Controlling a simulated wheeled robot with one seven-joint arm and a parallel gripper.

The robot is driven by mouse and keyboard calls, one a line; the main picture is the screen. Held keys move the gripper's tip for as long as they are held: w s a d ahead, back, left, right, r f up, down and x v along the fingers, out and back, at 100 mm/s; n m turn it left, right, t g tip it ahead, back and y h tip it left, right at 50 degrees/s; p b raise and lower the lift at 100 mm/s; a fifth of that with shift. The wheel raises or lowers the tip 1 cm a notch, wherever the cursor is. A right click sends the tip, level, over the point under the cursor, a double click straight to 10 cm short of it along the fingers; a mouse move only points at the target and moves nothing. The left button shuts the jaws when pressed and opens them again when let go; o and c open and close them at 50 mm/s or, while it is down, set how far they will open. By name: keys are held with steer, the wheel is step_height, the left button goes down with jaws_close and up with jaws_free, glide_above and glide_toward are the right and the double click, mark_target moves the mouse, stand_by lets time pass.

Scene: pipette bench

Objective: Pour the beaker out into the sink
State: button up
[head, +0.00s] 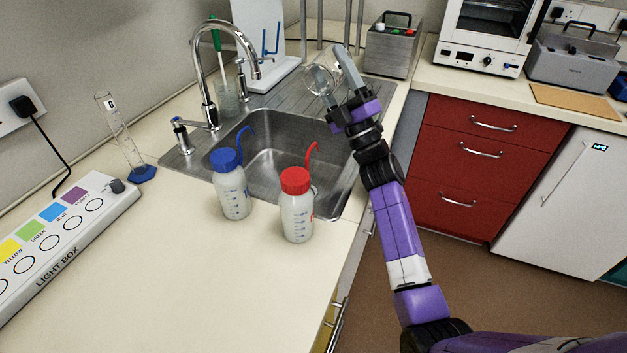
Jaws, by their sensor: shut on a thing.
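The clear glass beaker (319,80) is held up in my gripper (333,72), at the far right side of the sink. The gripper's grey fingers are shut on it. The beaker's round end faces the camera, so it looks tilted; its contents cannot be made out. It appears above the ribbed draining board, behind the basin, though its height is unclear. The steel sink (265,178) is set into the bench, its basin lying nearer the camera than the beaker.
A curved tap (208,85) rises at the sink's left. A blue-capped wash bottle (234,190) and a red-capped wash bottle (297,212) stand at its front edge. A glass vessel with a green-handled brush (226,98) stands behind the tap.

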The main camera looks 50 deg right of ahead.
mark_target(314, 63)
steer(key=n+y+b, duration=0.1)
steer(key=n+y, duration=0.1)
steer(key=n+y+b, duration=0.2)
steer(key=n+y, duration=0.1)
steer(key=a+n+y+b, duration=0.1)
steer(key=n+y, duration=0.1)
steer(key=shift+s+r+n+t+y+b, duration=0.2)
steer(key=shift+r+n+t+y+b, duration=0.1)
steer(key=shift+n+t+b, duration=0.1)
steer(key=n+g+y+b, duration=0.1)
steer(key=n+y, duration=0.1)
steer(key=a+n+g+y+b, duration=0.1)
steer(key=n+y+b, duration=0.1)
steer(key=n+y, duration=0.1)
steer(key=n+y+b, duration=0.2)
steer(key=n+y, duration=0.1)
steer(key=shift+s+a+r+g, duration=0.2)
steer(key=shift+a+r+g, duration=0.1)
steer(key=shift+r+g, duration=0.1)
steer(key=shift+a+f+n+g+y+b, duration=0.2)
steer(key=shift+f+n+g+y+b, duration=0.1)
steer(key=shift+n+y+b, duration=0.55)
steer(key=shift+s+a+f+n+g+y+b, duration=0.15)
steer(key=shift+f+n+g+y+b, duration=0.4)
steer(key=shift+n+b, duration=0.4)
steer(key=shift+a+r+g+y, duration=0.1)
steer(key=shift+r+g+y, duration=0.15)
steer(key=shift+r+y, duration=0.05)
steer(key=shift+r, duration=0.1)
steer(key=shift+p, duration=0.3)
